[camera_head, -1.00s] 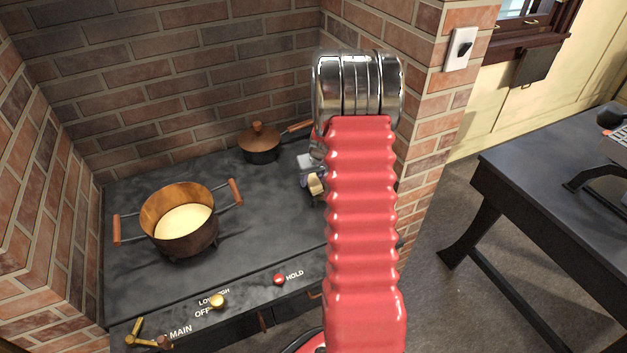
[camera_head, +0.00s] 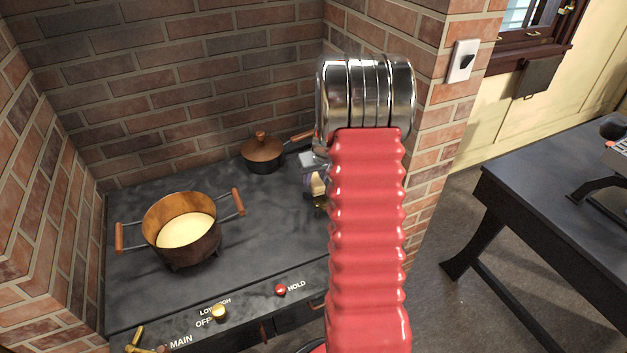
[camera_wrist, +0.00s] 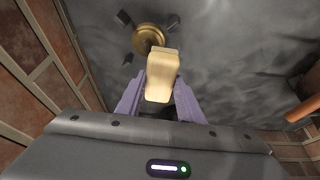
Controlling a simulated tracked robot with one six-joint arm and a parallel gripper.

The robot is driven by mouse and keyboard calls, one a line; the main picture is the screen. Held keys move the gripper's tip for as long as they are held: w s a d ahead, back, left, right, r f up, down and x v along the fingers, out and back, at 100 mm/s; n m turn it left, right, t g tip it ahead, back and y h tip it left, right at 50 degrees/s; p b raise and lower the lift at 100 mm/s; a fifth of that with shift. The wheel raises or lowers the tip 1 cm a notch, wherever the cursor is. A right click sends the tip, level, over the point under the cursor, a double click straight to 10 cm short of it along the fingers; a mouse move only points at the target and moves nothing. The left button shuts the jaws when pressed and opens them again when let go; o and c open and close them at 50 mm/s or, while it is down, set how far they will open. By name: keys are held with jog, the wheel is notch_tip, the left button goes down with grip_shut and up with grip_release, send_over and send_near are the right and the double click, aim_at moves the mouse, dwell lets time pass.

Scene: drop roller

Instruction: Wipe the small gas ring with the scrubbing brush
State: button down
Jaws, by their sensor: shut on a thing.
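The scrubbing brush (camera_wrist: 162,76) is a pale tan block held between the purple fingers of my gripper (camera_wrist: 160,88) in the wrist view. The small gas ring (camera_wrist: 148,38) is a round brass burner with dark supports around it, just beyond the brush. The brush's end overlaps the ring's lower right edge in that view; I cannot tell if they touch. In the head view, the brush (camera_head: 317,184) shows beside my red arm, low over the right of the stove top. My gripper (camera_head: 312,172) is partly hidden there by the arm.
The dark stove top (camera_head: 255,220) holds a wide copper pot (camera_head: 182,228) with pale contents at left and a lidded copper pan (camera_head: 263,152) at the back. Brick walls close the left, back and right. Control knobs (camera_head: 219,312) line the front.

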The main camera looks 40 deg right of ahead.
jog(key=shift+r, duration=1.45)
jog(key=shift+s, duration=0.1)
